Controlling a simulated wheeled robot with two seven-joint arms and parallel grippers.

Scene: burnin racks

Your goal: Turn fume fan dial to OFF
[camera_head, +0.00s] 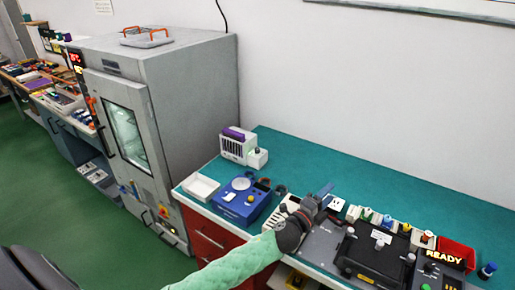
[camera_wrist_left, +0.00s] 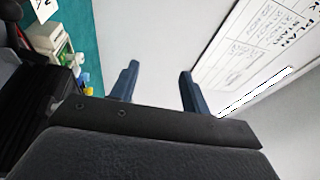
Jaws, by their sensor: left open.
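A white slotted unit with a purple item on top (camera_head: 238,145) stands at the back left of the teal bench, against the wall. My right gripper is not in view.
A blue device with a round plate (camera_head: 241,199) and a white tray (camera_head: 200,187) stand at the bench's left. A black fixture (camera_head: 375,255), a red bin (camera_head: 456,252) and several small items crowd the right. A tall grey oven (camera_head: 190,95) stands left.

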